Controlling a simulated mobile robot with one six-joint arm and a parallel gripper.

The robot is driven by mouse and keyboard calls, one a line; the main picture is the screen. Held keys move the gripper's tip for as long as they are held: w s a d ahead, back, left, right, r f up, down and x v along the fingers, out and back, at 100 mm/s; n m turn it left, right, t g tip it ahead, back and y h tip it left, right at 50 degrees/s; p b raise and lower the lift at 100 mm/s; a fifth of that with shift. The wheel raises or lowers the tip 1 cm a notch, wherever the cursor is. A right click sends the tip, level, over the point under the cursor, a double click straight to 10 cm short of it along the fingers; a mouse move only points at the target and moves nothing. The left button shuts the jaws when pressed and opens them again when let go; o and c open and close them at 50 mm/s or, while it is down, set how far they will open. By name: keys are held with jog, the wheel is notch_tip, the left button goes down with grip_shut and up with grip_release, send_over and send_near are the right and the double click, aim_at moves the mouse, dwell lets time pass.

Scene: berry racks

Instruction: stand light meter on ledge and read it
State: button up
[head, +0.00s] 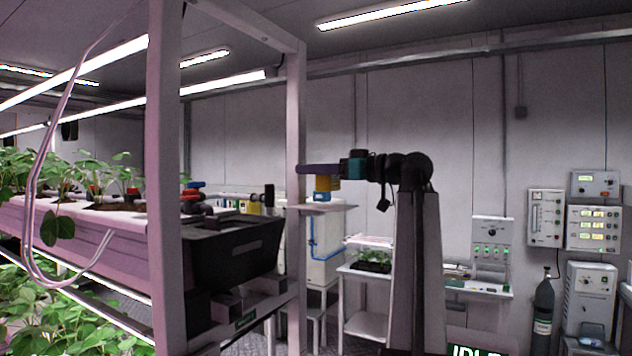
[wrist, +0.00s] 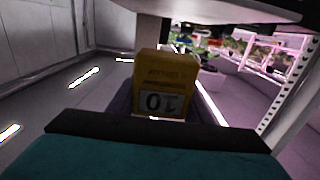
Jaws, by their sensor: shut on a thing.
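The light meter is a small yellow box (head: 326,184) with a grey display, held between the dark fingers of my gripper (head: 318,170). In the wrist view the yellow meter (wrist: 166,75) faces the camera, and its display appears upside down with the digits 10. The ledge (head: 330,208) is a thin pale plate by the rack post, just under the meter. A blue piece (head: 322,196) shows between the meter and the ledge; I cannot tell whether it touches the ledge. A pale surface, likely the ledge (wrist: 235,10), crosses the top of the wrist view.
The rack post (head: 296,130) stands close to the left of the ledge. A white shelf trolley (head: 365,325) stands behind, with instruments (head: 592,228) on the right wall.

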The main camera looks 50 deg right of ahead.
aim_at(336, 184)
dwell(0.3)
jog(key=shift+f+p, duration=1.05)
jog(key=shift+f, duration=0.7)
jog(key=shift+f, duration=0.1)
jog(key=o, duration=1.2)
jog(key=shift+c, duration=0.2)
jog(key=b+v, duration=0.5)
jog(key=v, duration=0.5)
jog(key=shift+s+d, duration=0.1)
jog(key=shift+s, duration=0.25)
jog(key=shift+s+d, duration=0.1)
jog(key=shift+s, duration=0.6)
